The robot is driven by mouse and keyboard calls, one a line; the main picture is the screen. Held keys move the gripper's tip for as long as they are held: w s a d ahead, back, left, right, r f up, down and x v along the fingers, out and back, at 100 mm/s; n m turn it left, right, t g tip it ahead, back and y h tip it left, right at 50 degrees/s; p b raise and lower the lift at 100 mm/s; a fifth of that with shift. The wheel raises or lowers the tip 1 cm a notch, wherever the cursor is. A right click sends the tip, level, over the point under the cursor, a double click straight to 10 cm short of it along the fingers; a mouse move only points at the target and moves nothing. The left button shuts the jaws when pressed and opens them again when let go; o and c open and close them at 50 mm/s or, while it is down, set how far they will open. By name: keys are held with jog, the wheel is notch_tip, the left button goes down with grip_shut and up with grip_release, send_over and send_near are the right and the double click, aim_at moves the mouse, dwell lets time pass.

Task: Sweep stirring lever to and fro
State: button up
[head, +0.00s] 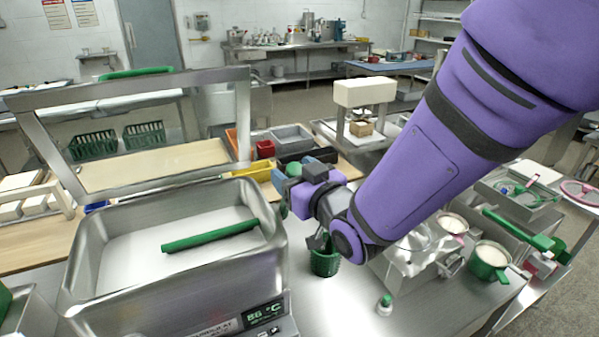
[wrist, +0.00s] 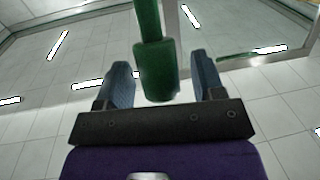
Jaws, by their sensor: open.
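In the wrist view a green lever (wrist: 156,72), with a thin shaft and a thicker rounded end, stands between the blue fingers of my gripper (wrist: 162,64). The fingers are open, with a gap on each side of the lever. In the head view my gripper (head: 303,164) is right of the steel bath's rim, above the bench. My wrist hides much of what is there, and I cannot clearly make out the lever in that view.
A steel bath (head: 275,262) with a green bar (head: 210,236) and a raised frame stands at left. Below my wrist are a green basket (head: 324,262) and a small green-capped bottle (head: 384,305). Green-handled pots (head: 488,262) stand at right.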

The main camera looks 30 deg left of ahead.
jog(key=shift+c, duration=0.3)
grip_shut()
jog(key=shift+w+r, duration=0.1)
jog(key=shift+w+a+r+g+h, duration=0.35)
jog(key=shift+w+a+h, duration=0.15)
jog(key=shift+a, duration=0.1)
jog(key=w+a+m+g+h, duration=0.1)
jog(key=w+a+g+h, duration=0.3)
jog(key=w+a+h, duration=0.3)
jog(key=shift+w+a+f+g, duration=0.4)
jog(key=shift+w+a, duration=0.1)
jog(key=shift+a, duration=1)
